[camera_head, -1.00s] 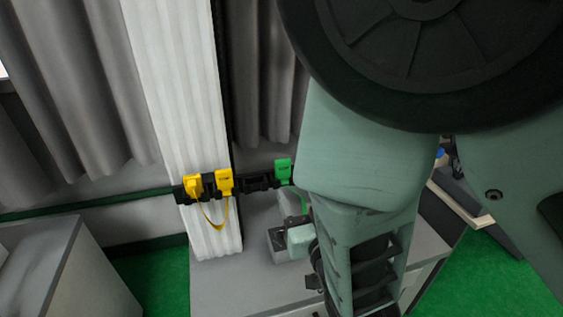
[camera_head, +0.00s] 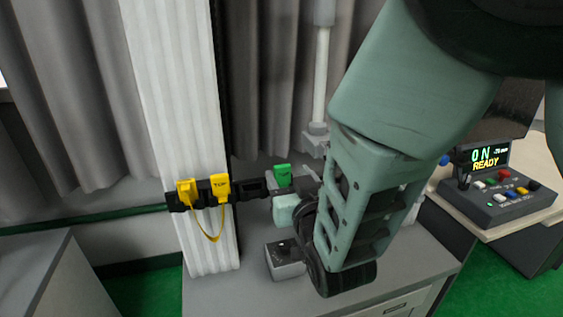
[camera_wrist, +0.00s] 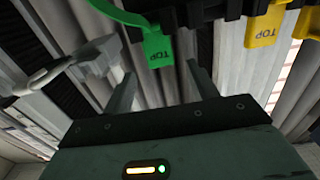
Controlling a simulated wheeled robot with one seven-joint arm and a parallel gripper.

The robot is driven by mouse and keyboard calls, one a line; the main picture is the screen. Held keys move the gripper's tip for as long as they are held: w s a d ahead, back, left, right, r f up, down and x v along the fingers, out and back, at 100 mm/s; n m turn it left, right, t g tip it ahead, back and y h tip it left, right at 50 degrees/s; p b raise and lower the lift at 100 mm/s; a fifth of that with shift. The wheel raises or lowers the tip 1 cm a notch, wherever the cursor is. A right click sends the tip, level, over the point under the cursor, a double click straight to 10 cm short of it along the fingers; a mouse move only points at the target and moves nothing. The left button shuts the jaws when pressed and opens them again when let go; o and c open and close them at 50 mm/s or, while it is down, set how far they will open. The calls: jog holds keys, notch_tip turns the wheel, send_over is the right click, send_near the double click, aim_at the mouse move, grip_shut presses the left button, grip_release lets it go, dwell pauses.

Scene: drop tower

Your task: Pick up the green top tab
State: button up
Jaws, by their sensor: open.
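The green top tab (camera_head: 283,175) sits in the black rail, to the right of the two yellow tabs. In the wrist view the green tab (camera_wrist: 158,48), marked TOP, shows upside down beyond my fingertips, roughly in line with the gap between them. A green strap curves away from it. My gripper (camera_wrist: 163,75) is open, with its two fingers apart and nothing between them. In the head view my arm covers most of the gripper, just below and right of the green tab. I cannot tell the exact distance to the tab.
A grey box (camera_head: 286,262) stands on the grey cabinet top (camera_head: 225,290). A control box (camera_head: 500,195) with a lit display is at right.

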aim_at(283, 168)
jog(key=shift+p+x, duration=0.6)
jog(key=shift+x, duration=1.75)
jog(key=shift+a+f, duration=0.1)
jog(key=shift+a, duration=0.05)
jog(key=c, duration=1)
jog(key=shift+c, duration=0.3)
